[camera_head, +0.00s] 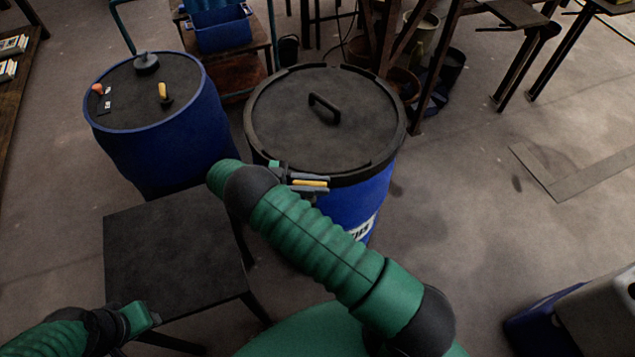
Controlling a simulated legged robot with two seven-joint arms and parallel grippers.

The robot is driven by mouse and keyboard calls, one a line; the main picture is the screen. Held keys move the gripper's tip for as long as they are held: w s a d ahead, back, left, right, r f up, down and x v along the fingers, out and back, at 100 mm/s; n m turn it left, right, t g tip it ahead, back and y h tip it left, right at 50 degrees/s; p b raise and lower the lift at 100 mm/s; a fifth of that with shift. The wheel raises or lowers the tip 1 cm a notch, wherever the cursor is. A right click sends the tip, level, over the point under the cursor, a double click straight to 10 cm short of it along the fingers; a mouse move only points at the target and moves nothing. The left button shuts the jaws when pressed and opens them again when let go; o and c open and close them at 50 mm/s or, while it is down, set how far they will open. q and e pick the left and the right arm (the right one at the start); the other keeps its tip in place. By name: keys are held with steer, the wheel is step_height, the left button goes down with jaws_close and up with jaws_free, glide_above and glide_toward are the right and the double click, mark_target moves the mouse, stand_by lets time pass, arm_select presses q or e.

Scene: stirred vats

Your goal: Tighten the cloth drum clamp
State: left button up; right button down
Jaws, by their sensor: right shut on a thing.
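A blue drum (370,205) with a dark lid (285,105) and a black handle on top stands at centre. A white label (362,228) shows low on its side, partly behind my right arm. A dark clamp band (375,170) runs around its rim. My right gripper (308,180) is at the front of this rim, shut on a yellow clamp lever (312,183) that lies roughly level. The clamp body is partly hidden by the gripper and arm. My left gripper (150,316) is low at the left, away from the drum; its finger gap is not clear.
A second blue drum (180,140) with small tools on its lid stands at the left. A dark stool or small table (160,250) is in front of it. Blue bins (222,30) and wooden racks stand behind. The floor at right is mostly open.

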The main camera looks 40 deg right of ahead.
steer(key=shift+r+m+g+y, duration=0.1)
steer(key=shift+m+g+y, duration=0.4)
steer(key=shift+m+g, duration=0.1)
steer(key=c, duration=1.3)
jaws_free()
